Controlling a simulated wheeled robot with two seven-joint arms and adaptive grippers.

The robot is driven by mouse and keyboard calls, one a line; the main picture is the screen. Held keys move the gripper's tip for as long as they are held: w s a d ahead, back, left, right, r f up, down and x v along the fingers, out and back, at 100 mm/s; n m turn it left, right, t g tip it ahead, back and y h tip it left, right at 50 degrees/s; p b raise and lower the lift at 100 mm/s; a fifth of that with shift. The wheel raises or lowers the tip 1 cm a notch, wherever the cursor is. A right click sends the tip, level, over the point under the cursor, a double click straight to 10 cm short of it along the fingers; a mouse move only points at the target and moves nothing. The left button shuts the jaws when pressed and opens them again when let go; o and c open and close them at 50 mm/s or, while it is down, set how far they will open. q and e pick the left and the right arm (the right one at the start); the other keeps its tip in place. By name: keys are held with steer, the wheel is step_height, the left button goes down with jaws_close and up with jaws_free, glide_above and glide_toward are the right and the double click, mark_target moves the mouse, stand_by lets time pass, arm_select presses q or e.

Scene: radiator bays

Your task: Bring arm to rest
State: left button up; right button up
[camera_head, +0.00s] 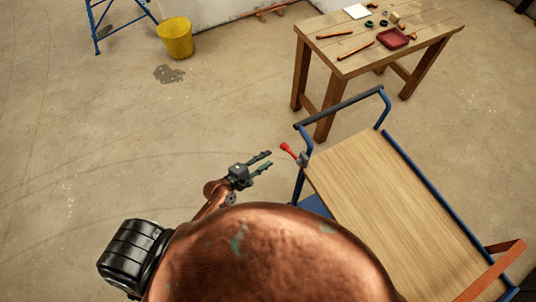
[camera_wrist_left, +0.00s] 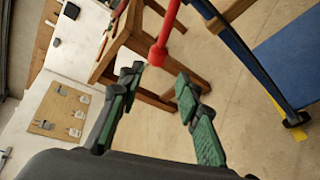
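My left gripper (camera_head: 267,160) is open and empty, just left of the cart's handle end in the head view. Its two green-padded fingers stand apart in the left wrist view (camera_wrist_left: 160,76). A red handle (camera_head: 288,150) sits at the cart's corner, a little beyond and right of the fingertips. In the left wrist view the red handle (camera_wrist_left: 164,32) hangs into the picture above the gap between the fingers. The fingers are not closed on it. My right gripper is not in view.
The cart (camera_head: 395,200) has a bare wooden top and blue rails. Behind it stands a wooden workbench (camera_head: 425,22) with copper pipes, a red tray (camera_head: 393,39) and small parts. A yellow bucket (camera_head: 176,38) and blue ladder (camera_head: 95,25) stand back left. The floor at left is clear.

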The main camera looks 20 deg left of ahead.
arm_select(q)
steer(key=s+a+f+m+g+y+b, duration=0.1)
steer(key=s+a+f+m+g+y, duration=0.25)
steer(key=f, duration=0.75)
steer(key=s+a+f+m+b, duration=0.15)
steer(key=s+a+f, duration=0.35)
steer(key=f, duration=0.6)
steer(key=s+a+f+m+g+y, duration=0.25)
steer(key=s+f, duration=0.35)
steer(key=f, duration=0.4)
steer(key=s+a+f+m+g+b, duration=0.1)
steer(key=s+f+m+g, duration=0.1)
steer(key=s+f, duration=0.4)
steer(key=s+a+f+m+g+y+b, duration=0.1)
steer(key=s+f+m, duration=0.4)
steer(key=s, duration=1)
steer(key=s+a+f+m+g+b, duration=0.1)
steer(key=s+a+f+m+g, duration=0.1)
steer(key=s+f, duration=0.6)
steer(key=s+m+g, duration=0.1)
steer(key=s+m, duration=0.1)
steer(key=s, duration=0.1)
steer(key=shift+a, duration=0.15)
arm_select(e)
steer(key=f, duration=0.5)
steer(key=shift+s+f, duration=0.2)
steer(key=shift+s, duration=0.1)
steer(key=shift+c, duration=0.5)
